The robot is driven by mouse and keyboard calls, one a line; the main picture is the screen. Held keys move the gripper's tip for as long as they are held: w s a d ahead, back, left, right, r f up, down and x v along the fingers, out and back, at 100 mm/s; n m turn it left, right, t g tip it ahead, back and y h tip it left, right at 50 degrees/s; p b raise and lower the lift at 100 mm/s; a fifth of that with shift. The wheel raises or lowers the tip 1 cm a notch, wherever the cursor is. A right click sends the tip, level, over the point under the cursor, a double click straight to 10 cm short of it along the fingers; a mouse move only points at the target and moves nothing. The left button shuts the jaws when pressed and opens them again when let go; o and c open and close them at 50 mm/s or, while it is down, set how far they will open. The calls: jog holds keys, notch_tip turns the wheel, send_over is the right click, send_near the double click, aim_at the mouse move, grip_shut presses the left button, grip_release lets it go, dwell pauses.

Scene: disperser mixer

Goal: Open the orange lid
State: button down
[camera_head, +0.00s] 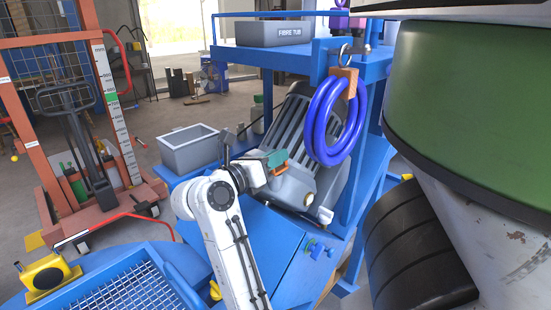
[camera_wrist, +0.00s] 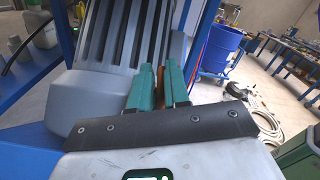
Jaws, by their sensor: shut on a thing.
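The orange lid (camera_head: 281,169) shows as a small orange piece at the tips of my gripper (camera_head: 280,159), beside the grey motor housing (camera_head: 292,187). In the wrist view, my gripper (camera_wrist: 160,78) has its two green fingers close together. A thin strip of the orange lid (camera_wrist: 161,92) shows between them. The gripper is shut on the lid. Most of the lid is hidden by the fingers, and I cannot tell whether it is open.
A blue frame (camera_head: 347,190) stands just right of the motor. A coiled blue hose (camera_head: 313,122) hangs from it near my gripper. A grey bin (camera_head: 189,148) stands to the left. A large green and white vessel (camera_head: 470,100) fills the right side.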

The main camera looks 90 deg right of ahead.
jog(key=n, duration=0.1)
jog(key=w+d+r+n+p, duration=0.1)
jog(key=n, duration=0.1)
jog(key=n+p, duration=0.1)
jog(key=shift+w+d+r, duration=0.15)
jog(key=shift+w+r, duration=0.05)
jog(key=shift+r, duration=0.15)
jog(key=n+p, duration=0.1)
jog(key=w+n+p, duration=0.1)
jog(key=n, duration=0.1)
jog(key=shift+d+r, duration=0.15)
jog(key=shift+d, duration=0.25)
jog(key=n+p, duration=0.1)
jog(key=w+d+n+p, duration=0.1)
jog(key=shift+w+n, duration=0.1)
jog(key=shift+n, duration=0.3)
jog(key=n+p, duration=0.1)
jog(key=w+n+p, duration=0.1)
jog(key=d+n+p, duration=0.1)
jog(key=shift+w+f, duration=0.15)
jog(key=shift+f, duration=0.15)
jog(key=shift+w+d+f+n+p, duration=0.15)
jog(key=shift+w+f+n+p, duration=0.1)
jog(key=shift+n+p, duration=0.4)
jog(key=shift+w+d+f+n+p, duration=0.1)
jog(key=shift+w+f+n+p, duration=0.1)
jog(key=shift+n+p, duration=0.4)
jog(key=shift+f+n, duration=0.1)
jog(key=shift+n, duration=0.15)
